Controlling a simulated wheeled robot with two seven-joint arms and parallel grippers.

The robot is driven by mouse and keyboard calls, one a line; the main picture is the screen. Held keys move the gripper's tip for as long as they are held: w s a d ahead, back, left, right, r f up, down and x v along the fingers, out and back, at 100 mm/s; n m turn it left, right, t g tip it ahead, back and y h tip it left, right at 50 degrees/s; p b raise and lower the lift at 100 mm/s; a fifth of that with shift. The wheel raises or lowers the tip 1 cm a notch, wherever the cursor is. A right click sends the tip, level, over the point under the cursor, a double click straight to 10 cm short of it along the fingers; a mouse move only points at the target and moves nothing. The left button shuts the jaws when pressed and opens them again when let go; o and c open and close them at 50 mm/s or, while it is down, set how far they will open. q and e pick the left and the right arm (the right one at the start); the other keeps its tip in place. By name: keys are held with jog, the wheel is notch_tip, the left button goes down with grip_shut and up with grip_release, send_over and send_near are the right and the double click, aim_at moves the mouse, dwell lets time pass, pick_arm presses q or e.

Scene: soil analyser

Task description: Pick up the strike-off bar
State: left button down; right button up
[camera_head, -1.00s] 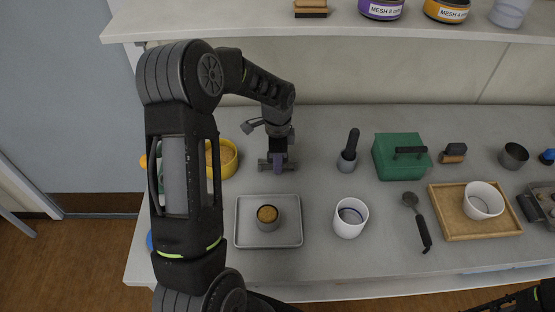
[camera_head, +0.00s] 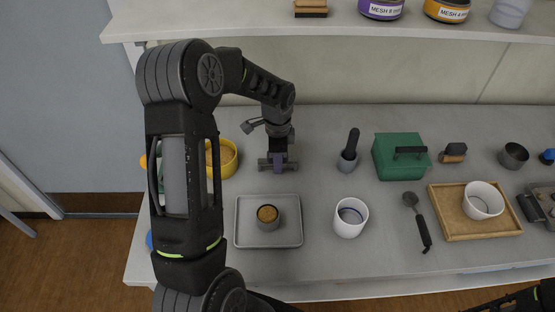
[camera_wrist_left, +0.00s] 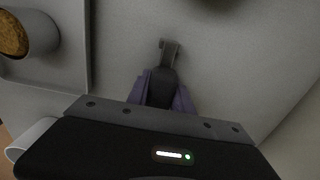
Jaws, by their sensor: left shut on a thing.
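The strike-off bar (camera_wrist_left: 169,54) shows in the left wrist view as a slim dark grey piece with a squared end. Its far end sticks out beyond my left gripper's purple-grey fingers (camera_wrist_left: 165,90), which are shut on it. In the head view my left gripper (camera_head: 278,164) points down at the worktop, behind the square tray. The bar is mostly hidden there by the gripper, and I cannot tell whether it touches the worktop. My right gripper is out of view; only a dark part of my right arm shows at the lower right corner.
A square grey tray (camera_head: 244,235) with a small filled cup (camera_head: 268,218) lies just in front of the left gripper. A yellow bowl (camera_head: 228,160) stands left of it. A grey-handled tool (camera_head: 348,152), a white cup (camera_head: 350,218) and a green box (camera_head: 398,158) stand right.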

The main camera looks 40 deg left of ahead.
pick_arm(q)
jog(key=shift+r, duration=0.15)
jog(key=shift+r+p, duration=0.45)
jog(key=shift+r, duration=0.1)
notch_tip(320, 180, up, 4)
jog(key=shift+p, duration=0.9)
jog(key=shift+s+d+r+b, duration=0.15)
jog(key=shift+r, duration=0.25)
jog(key=shift+s+d+r+b, duration=0.1)
jog(key=shift+s+r+b, duration=0.05)
jog(key=shift+r, duration=0.25)
jog(key=s+d+b, duration=0.1)
jog(key=s+d, duration=0.9)
jog(key=s, duration=0.3)
jog(key=shift+s+d+b, duration=0.25)
jog(key=shift+s+b, duration=0.05)
jog(key=shift+s, duration=0.05)
jog(key=c, duration=1.7)
grip_release()
grip_shut()
